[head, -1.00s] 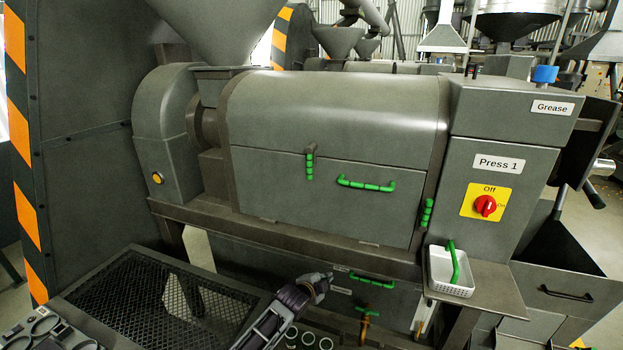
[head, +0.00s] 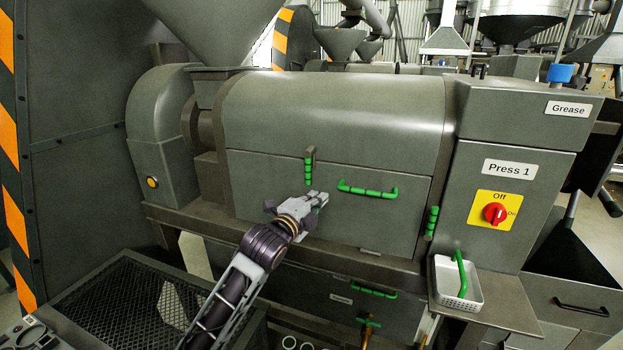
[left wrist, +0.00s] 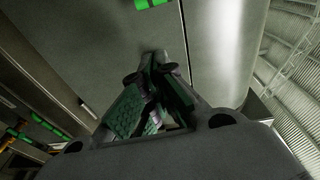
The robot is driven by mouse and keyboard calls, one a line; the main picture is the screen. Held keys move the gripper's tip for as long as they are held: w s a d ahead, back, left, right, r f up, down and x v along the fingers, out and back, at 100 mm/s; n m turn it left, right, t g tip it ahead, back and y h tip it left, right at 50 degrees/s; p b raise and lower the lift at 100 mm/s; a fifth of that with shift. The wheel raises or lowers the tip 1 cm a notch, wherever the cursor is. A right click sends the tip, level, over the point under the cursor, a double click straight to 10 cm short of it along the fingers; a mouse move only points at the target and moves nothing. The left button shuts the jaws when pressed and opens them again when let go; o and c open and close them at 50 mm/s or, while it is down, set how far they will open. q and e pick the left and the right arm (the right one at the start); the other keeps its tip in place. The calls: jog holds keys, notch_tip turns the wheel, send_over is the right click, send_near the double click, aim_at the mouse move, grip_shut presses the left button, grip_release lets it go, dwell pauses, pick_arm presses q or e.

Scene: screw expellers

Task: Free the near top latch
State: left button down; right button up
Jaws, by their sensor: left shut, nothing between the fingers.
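The press (head: 330,110) has a grey front panel with two green-gripped latches. One latch (head: 309,168) hangs upright at the panel's upper left; the other latch (head: 432,221) is at its right edge. I cannot tell which is the near top one. My left gripper (head: 322,197) is shut and empty, its tips just below the left latch and in front of the panel. Contact cannot be judged. In the left wrist view the shut fingers (left wrist: 153,62) point at the grey panel, and a green grip (left wrist: 150,3) shows at the top edge. My right gripper is not in view.
A green bar handle (head: 367,190) sits right of my gripper. A lower green handle (head: 373,288) is below. A white basket (head: 458,283) holding a green-handled item stands on the right ledge. A mesh-topped table (head: 130,310) is at the lower left.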

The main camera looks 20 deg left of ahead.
aim_at(310, 167)
pick_arm(q)
jog(key=shift+s+r, duration=0.2)
jog(key=shift+r, duration=0.3)
jog(key=shift+s+r, duration=0.2)
jog(key=shift+r, duration=0.3)
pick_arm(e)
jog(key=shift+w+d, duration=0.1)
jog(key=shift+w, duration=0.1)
pick_arm(q)
jog(key=shift+w+d+p, duration=0.25)
jog(key=shift+w+p, duration=0.05)
jog(key=shift+w, duration=1.3)
jog(key=shift+w+d+p, duration=0.3)
jog(key=shift+w, duration=1.35)
jog(key=shift+w+d+p, duration=0.25)
jog(key=shift+w+p, duration=0.05)
jog(key=shift+w, duration=1.3)
jog(key=shift+a, duration=0.35)
jog(key=a, duration=0.2)
jog(key=a+p, duration=0.1)
jog(key=shift+s+a, duration=0.15)
jog(key=shift+s, duration=0.1)
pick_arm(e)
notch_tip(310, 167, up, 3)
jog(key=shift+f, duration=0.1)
